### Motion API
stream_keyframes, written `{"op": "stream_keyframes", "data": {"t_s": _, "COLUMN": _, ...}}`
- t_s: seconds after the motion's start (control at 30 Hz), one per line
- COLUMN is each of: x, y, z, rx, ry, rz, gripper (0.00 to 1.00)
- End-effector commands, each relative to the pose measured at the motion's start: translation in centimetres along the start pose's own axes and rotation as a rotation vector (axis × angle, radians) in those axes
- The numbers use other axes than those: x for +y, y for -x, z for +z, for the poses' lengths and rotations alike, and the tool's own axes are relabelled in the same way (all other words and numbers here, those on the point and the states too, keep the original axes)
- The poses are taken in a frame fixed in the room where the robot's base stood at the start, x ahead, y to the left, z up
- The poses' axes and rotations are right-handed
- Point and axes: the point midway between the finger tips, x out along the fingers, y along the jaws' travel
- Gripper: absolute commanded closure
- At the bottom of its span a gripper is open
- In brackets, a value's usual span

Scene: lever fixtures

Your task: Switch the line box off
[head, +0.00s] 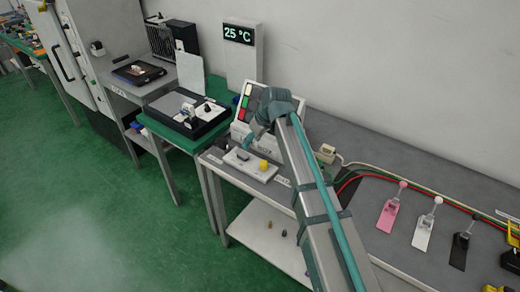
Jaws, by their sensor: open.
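My arm reaches up from the bottom edge, and its dark teal wrist hides part of the bench behind it. My gripper (251,138) points down and left from that wrist, small in view and empty as far as I can see. A white box with a sloped panel of coloured squares (247,103) stands behind it, partly hidden. Its front lettering is too small to read surely, so I cannot tell whether it is the line box. A white plate (240,165) with a dark part and a yellow knob (263,165) lies in front, below my gripper.
Pink (389,213), white (424,231) and black (460,248) lever fixtures stand on the grey bench at right, with cables behind. A black-topped unit (187,120) is on the green table at left. A display (239,35) reads 25 °C.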

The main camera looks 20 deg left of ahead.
Motion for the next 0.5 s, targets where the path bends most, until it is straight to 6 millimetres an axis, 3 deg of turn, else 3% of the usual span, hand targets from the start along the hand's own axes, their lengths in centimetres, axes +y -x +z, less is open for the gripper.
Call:
{"op": "stream_keyframes", "data": {"t_s": 0.1, "x": 0.4, "y": 1.2, "z": 0.5, "rx": -0.027, "ry": 0.072, "rz": 0.01, "gripper": 0.46}}
{"op": "stream_keyframes", "data": {"t_s": 0.2, "x": 0.5, "y": 1.0, "z": 0.7, "rx": -0.034, "ry": 0.09, "rz": 0.011, "gripper": 0.46}}
{"op": "stream_keyframes", "data": {"t_s": 0.5, "x": 0.5, "y": -3.0, "z": 0.7, "rx": -0.035, "ry": 0.088, "rz": 0.01, "gripper": 0.46}}
